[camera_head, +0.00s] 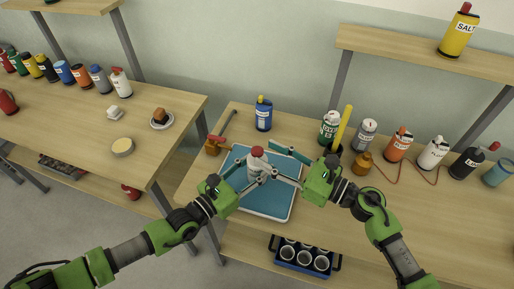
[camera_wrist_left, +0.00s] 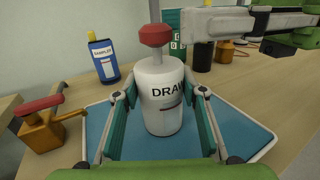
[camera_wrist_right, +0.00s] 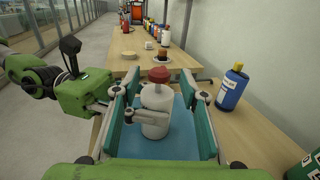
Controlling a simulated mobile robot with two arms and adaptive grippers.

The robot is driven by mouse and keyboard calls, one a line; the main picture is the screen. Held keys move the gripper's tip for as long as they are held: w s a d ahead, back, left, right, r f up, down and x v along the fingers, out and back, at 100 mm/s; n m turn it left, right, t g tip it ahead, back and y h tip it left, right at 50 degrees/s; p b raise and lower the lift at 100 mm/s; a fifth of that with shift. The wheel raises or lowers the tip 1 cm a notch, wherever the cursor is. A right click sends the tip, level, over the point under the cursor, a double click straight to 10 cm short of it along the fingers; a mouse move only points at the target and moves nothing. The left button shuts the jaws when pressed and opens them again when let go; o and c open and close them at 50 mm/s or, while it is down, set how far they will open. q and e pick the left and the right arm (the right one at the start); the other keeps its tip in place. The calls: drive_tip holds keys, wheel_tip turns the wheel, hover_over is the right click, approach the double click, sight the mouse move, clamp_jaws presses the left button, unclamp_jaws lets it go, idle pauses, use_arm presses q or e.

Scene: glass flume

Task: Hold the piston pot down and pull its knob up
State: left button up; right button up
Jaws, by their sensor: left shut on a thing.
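The piston pot (camera_head: 254,171) is a white cylinder with a red knob (camera_head: 257,152) on a short stem. It stands upright on a blue tray (camera_head: 258,208) with a pale rim. In the left wrist view the pot (camera_wrist_left: 163,112) shows a partly visible label starting "DRA", and its red knob (camera_wrist_left: 156,35) is above. My left gripper (camera_wrist_left: 167,94) is shut on the pot's body from both sides. My right gripper (camera_wrist_right: 160,100) is open; its fingers are on either side of the pot in the right wrist view, and the red knob (camera_wrist_right: 160,75) is clear of them.
A blue bottle with a yellow cap (camera_head: 263,114) stands behind the tray. Several bottles and a yellow upright stick (camera_head: 343,128) stand to the right. Bare table lies at the right front.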

sight(257, 149)
drive_tip(key=shift+x, duration=2.25)
drive_tip(key=shift+c, duration=0.3)
clamp_jaws()
drive_tip(key=shift+r, duration=1.8)
use_arm(q)
drive_tip(key=shift+f, duration=0.1)
use_arm(e)
drive_tip(key=shift+o, duration=0.3)
unclamp_jaws()
drive_tip(key=shift+s+d+f, duration=0.1)
drive_tip(key=v, duration=1.1)
drive_tip(key=shift+s+d, duration=0.2)
drive_tip(key=shift+d, duration=0.15)
